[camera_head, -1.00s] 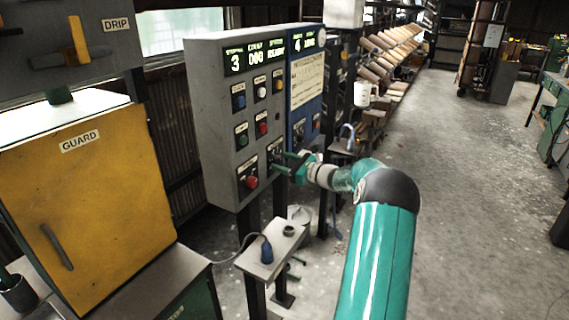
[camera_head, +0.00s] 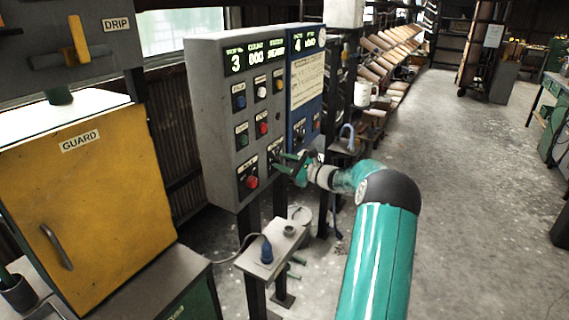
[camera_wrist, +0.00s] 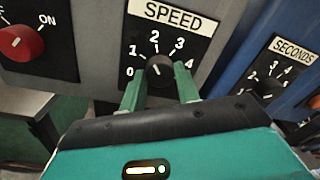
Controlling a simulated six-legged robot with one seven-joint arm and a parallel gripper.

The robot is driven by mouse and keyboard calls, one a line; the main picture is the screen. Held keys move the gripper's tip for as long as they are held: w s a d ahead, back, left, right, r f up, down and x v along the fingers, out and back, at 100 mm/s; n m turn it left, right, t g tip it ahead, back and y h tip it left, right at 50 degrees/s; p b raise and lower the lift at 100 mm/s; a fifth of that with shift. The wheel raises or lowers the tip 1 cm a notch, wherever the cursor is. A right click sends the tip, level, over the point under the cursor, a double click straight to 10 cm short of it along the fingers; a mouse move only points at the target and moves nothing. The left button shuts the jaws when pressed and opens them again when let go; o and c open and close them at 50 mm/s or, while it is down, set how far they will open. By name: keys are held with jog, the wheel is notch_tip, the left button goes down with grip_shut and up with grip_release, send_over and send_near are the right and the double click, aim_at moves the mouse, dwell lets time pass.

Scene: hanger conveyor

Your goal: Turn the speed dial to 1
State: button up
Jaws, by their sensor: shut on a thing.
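The speed dial (camera_wrist: 159,72) is a black knob on a black plate under the label SPEED, with the numbers 0 to 4 around it in the wrist view. The green fingers of my gripper (camera_wrist: 159,90) stand on both sides of the knob and are shut on it. The lower part of the knob lies between the fingers. I cannot tell for certain which number its pointer meets. In the head view my gripper (camera_head: 284,164) reaches the lower right of the grey control panel (camera_head: 215,130), and the dial is mostly hidden behind it.
A red knob (camera_wrist: 20,42) with an ON mark sits left of the dial. A SECONDS dial (camera_wrist: 268,88) is on the blue panel at the right. A small table (camera_head: 255,262) with a blue-topped item stands below the panel. A yellow guard door (camera_head: 95,200) is at the left.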

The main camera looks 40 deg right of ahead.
jog(key=n, duration=0.5)
jog(key=shift+d, duration=0.1)
jog(key=shift+n, duration=0.4)
jog(key=o, duration=0.9)
jog(key=shift+s, duration=0.15)
jog(key=shift+o, duration=0.3)
jog(key=v, duration=1.3)
jog(key=shift+s, duration=0.25)
jog(key=shift+f, duration=0.15)
